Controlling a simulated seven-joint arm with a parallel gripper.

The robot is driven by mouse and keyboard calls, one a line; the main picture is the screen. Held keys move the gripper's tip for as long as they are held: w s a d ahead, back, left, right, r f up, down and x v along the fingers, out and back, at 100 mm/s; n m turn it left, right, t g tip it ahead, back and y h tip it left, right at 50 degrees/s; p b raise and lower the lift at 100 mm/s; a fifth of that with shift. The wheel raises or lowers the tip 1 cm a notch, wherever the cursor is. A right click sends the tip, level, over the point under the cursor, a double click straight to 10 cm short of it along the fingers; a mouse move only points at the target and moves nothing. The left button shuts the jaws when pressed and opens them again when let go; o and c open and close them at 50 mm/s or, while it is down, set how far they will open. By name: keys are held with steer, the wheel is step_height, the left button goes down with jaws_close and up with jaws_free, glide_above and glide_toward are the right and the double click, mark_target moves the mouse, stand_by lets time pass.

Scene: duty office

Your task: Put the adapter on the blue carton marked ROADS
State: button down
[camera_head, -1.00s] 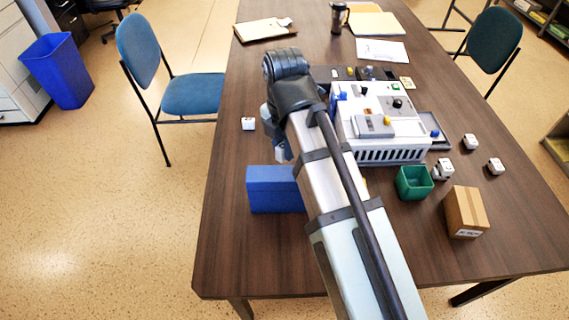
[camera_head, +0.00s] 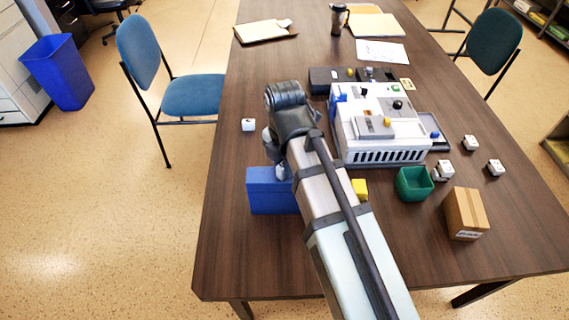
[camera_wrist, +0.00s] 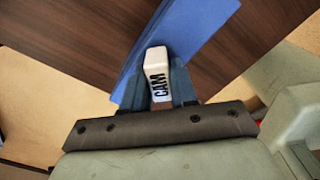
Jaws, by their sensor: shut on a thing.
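My gripper (camera_wrist: 156,80) is shut on a small white adapter (camera_wrist: 157,66) with the black letters CAM. The blue carton (camera_wrist: 190,32) lies just beyond the adapter in the wrist view. In the head view the blue carton (camera_head: 268,202) stands at the near left of the table, with its right part hidden behind my arm. My gripper (camera_head: 283,172) is over the carton's top there, and the adapter is hidden. I cannot tell whether the adapter touches the carton. No ROADS marking shows in either view.
A grey-white device (camera_head: 385,125) stands right of my arm. Near it are a green open box (camera_head: 414,184), a brown carton (camera_head: 466,213) and a yellow block (camera_head: 360,189). Small white blocks lie at right, and one (camera_head: 248,125) at left.

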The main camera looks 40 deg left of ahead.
steer(key=shift+f, duration=0.1)
steer(key=c, duration=0.9)
jaws_free()
step_height(320, 180, up, 12)
steer(key=shift+r, duration=0.15)
